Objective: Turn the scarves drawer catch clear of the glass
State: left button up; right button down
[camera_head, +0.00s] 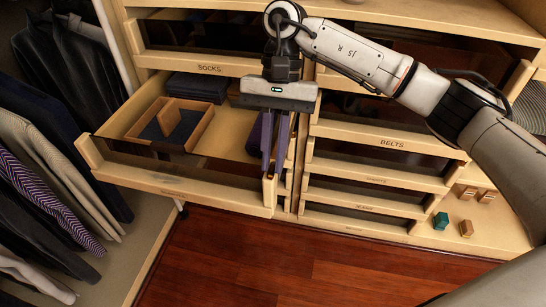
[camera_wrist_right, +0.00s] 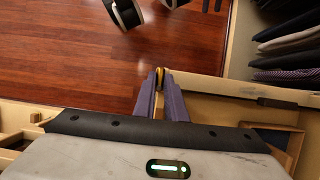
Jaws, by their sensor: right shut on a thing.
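An open wooden drawer with a dark glass front (camera_head: 165,160) stands pulled out at the left; the label on its lower rail is too faint to read. My right gripper (camera_head: 271,168) reaches down at the right end of this drawer front, its purple fingers pointing downward. In the wrist view the right gripper (camera_wrist_right: 160,84) is shut on a small brass catch (camera_wrist_right: 159,73) at the end of the drawer front. The fingers hide most of the catch, so its angle to the glass cannot be told. My left gripper is not in view.
The open drawer holds a wooden divider box (camera_head: 180,125), dark folded cloth (camera_head: 198,86) and purple cloth (camera_head: 254,136). Closed glass-front drawers, one marked BELTS (camera_head: 385,150), stand to the right. Clothes hang (camera_head: 45,150) at left. The red wood floor (camera_head: 300,262) in front is clear.

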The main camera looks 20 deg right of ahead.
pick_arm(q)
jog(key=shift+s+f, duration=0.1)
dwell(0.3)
pick_arm(e)
jog(key=c, duration=1.8)
grip_release()
pick_arm(q)
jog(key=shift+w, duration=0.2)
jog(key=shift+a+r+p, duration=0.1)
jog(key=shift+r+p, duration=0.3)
jog(key=shift+p, duration=0.5)
pick_arm(e)
jog(key=v, duration=1)
jog(key=shift+r, duration=0.25)
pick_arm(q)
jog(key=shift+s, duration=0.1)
pick_arm(e)
jog(key=shift+f, duration=0.1)
